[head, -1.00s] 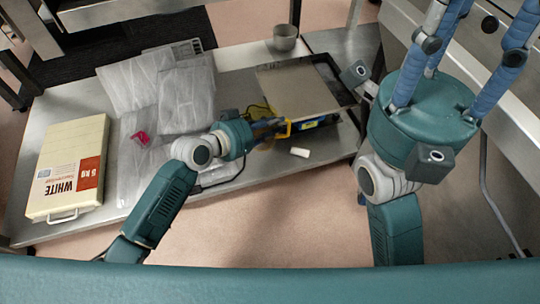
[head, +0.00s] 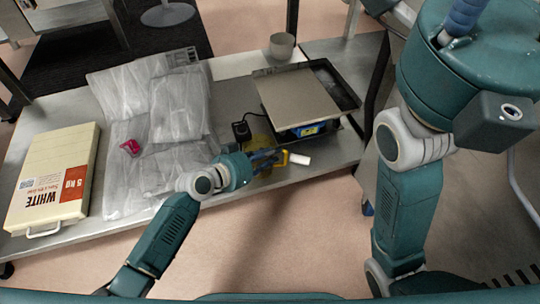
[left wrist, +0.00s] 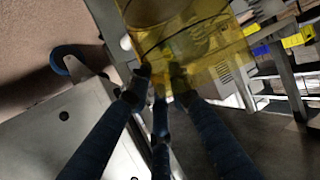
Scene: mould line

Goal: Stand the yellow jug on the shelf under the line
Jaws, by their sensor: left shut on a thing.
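The yellow jug (head: 262,141) is translucent and mostly hidden behind my left gripper in the head view. Its bright yellow handle (head: 284,159) shows at the right. My left gripper (head: 265,161) is shut on it, over the front part of the steel shelf (head: 236,191). I cannot tell whether the jug touches the shelf. In the left wrist view the jug (left wrist: 190,38) fills the top middle, held at the blue fingertips (left wrist: 160,75).
A flat scale (head: 298,98) stands behind and right of the jug, a grey cup (head: 282,46) at the back. A small white piece (head: 300,159) lies beside the handle. Clear bags (head: 178,108), a pink item (head: 131,147) and a WHITE carton (head: 52,180) fill the left.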

